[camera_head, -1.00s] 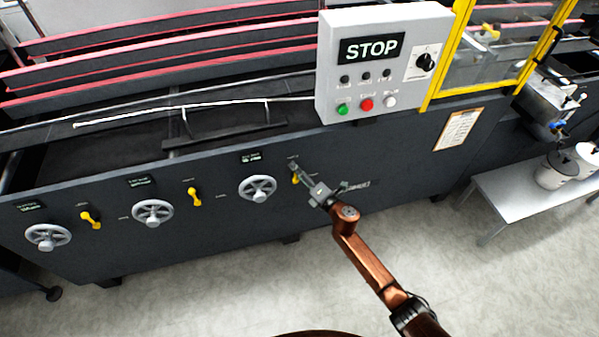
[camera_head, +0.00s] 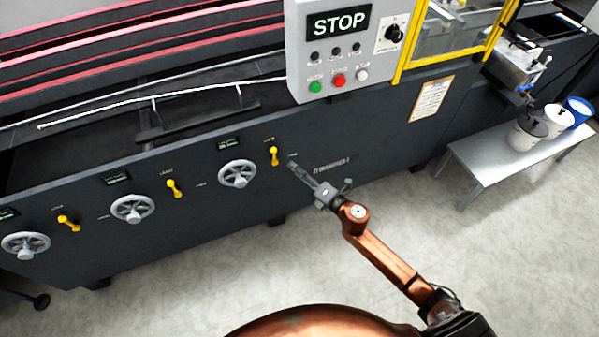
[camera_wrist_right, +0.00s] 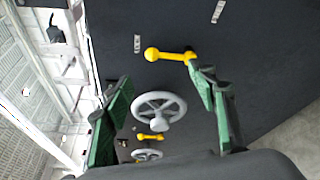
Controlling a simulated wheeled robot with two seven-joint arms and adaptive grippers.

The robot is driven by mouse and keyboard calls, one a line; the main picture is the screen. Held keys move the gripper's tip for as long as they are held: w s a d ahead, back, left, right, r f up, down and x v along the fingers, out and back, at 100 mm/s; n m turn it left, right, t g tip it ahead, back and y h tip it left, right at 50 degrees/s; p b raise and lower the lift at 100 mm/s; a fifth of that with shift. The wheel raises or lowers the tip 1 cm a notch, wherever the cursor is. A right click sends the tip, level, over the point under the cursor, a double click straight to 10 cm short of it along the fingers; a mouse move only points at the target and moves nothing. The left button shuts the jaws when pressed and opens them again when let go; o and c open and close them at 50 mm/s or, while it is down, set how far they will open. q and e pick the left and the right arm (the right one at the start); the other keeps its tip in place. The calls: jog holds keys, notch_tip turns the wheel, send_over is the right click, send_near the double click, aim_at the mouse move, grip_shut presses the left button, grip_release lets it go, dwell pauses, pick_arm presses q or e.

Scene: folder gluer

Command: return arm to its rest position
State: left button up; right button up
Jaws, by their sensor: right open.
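My right arm reaches in from the lower right in the head view. Its gripper (camera_head: 312,180) is in front of the machine's dark front panel, just right of and below the rightmost yellow lever (camera_head: 274,156), apart from it. In the right wrist view the two green-padded fingers of the right gripper (camera_wrist_right: 162,112) stand wide apart with nothing between their pads. Beyond them show the same yellow lever (camera_wrist_right: 170,55) and a grey handwheel (camera_wrist_right: 158,108). My left gripper does not show.
The panel also bears other handwheels (camera_head: 132,209) and yellow levers (camera_head: 174,188). A control box (camera_head: 330,85) with a STOP display sits above. A grey bench (camera_head: 480,165) with tubs stands at the right. The floor (camera_head: 480,250) in front is clear.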

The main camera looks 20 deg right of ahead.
jog(key=shift+s+d, duration=0.1)
dwell(0.5)
